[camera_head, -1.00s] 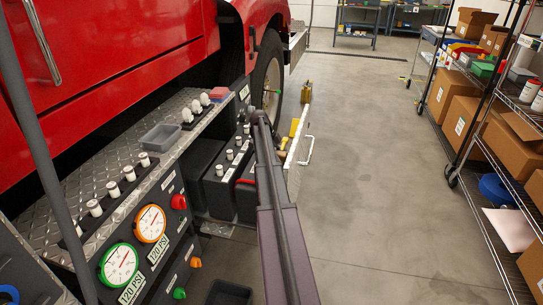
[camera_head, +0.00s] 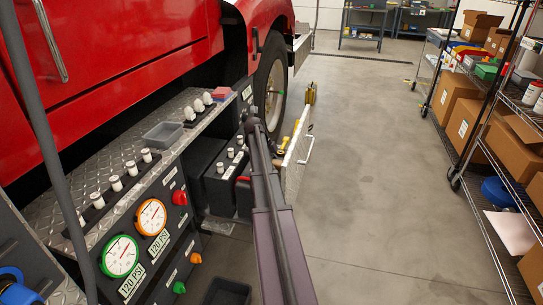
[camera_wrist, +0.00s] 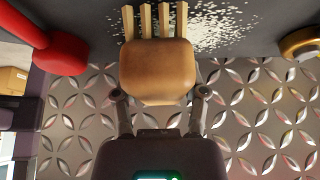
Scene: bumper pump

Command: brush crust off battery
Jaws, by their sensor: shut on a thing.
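A brush with a tan wooden body (camera_wrist: 158,72) and pale bristle tufts fills the middle of the wrist view. My gripper (camera_wrist: 161,97) is shut on the brush body, one finger on each side. The bristles point to the top of the picture, over the dark battery top (camera_wrist: 85,18). White grainy crust (camera_wrist: 215,25) lies there beside and behind the bristles; whether they touch it I cannot tell. In the head view the black battery (camera_head: 216,184) stands left of my arm, which hides the gripper and brush.
A red clamp-like part (camera_wrist: 58,52) is left of the brush, and a brass ring (camera_wrist: 300,43) right. Patterned metal plate (camera_wrist: 260,120) lies below. An open panel (camera_head: 296,160) with a handle stands right of my arm. The floor (camera_head: 385,190) up to the shelves is clear.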

